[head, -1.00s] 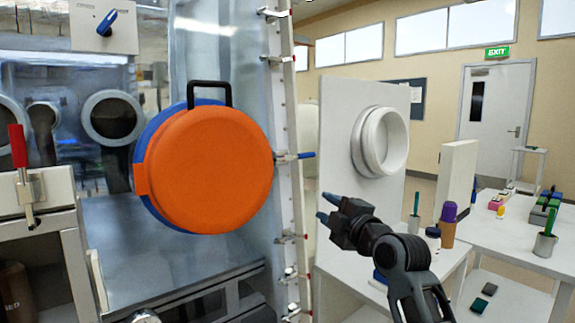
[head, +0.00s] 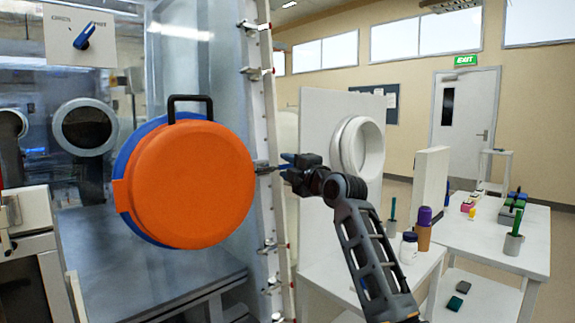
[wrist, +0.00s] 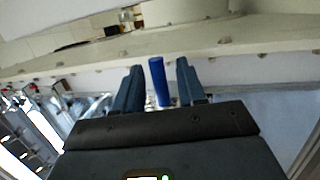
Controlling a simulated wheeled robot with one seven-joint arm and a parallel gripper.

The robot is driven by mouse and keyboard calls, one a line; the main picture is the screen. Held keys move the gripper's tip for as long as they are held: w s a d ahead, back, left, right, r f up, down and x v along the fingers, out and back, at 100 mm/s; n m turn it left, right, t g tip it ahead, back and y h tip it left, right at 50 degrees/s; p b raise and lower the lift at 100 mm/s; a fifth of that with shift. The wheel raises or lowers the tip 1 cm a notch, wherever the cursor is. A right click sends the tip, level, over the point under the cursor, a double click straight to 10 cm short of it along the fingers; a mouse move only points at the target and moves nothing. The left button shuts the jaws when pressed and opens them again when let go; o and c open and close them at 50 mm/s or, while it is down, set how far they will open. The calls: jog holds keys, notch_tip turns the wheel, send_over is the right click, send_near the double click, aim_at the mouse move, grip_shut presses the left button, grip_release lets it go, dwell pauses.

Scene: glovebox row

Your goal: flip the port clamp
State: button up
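The port clamp is on the right edge of the round orange port door (head: 185,180), on the white upright frame. In the head view, my gripper (head: 283,162) is at the clamp and its fingers partly hide it. In the wrist view, the clamp's blue handle (wrist: 158,82) stands between the two fingers of my gripper (wrist: 159,88). The fingers are open, with a gap showing on each side of the handle. I cannot tell how far the handle reaches in depth between them.
A black grip (head: 190,97) tops the door. More clamps (head: 257,73) line the upright frame (head: 268,130). A white panel with a round port ring (head: 357,150) stands right of my gripper. A table (head: 495,240) with bottles and small items is farther right.

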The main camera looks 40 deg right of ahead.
jog(key=shift+w, duration=0.3)
grip_shut()
dwell(0.5)
